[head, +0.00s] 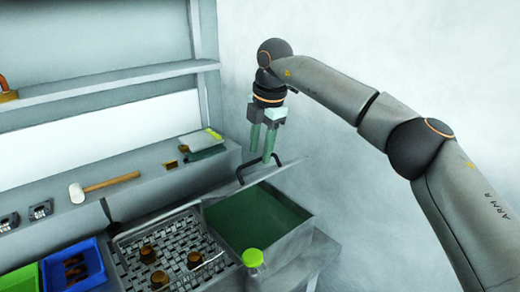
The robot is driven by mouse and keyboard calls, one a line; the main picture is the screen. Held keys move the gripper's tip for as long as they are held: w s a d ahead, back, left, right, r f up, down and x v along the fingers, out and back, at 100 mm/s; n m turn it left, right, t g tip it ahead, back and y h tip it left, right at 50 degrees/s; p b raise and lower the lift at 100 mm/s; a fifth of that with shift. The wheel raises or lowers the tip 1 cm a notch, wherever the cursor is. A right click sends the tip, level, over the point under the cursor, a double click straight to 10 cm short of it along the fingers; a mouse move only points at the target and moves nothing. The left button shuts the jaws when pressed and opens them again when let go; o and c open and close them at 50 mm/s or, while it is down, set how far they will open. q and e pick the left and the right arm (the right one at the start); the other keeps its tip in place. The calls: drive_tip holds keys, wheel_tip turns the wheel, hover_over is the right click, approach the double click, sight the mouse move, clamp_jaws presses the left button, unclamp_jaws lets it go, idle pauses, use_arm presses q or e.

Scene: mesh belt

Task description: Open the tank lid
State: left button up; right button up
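The tank (285,245) is a grey metal box at the lower middle, and its green inside shows from above. Its lid (285,174) appears raised and tilted at the back of the tank, seen nearly edge-on. A black bar handle (243,175) stands out from the lid. My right gripper (264,160) points down just above and behind the handle, with its two green fingers apart and nothing seen between them. Whether a finger touches the handle I cannot tell. My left gripper is out of view.
A perforated tray (130,262) with several brown parts lies left of the tank, beside a blue bin (95,255) and a green bin (20,280). A mallet (105,185) lies on the ledge behind.

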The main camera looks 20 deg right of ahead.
wheel_tip(320, 180, up, 12)
drive_tip(key=s, duration=0.2)
drive_tip(key=shift+d, duration=0.35)
drive_tip(key=shift+s+f, duration=0.1)
drive_tip(key=shift+s, duration=0.1)
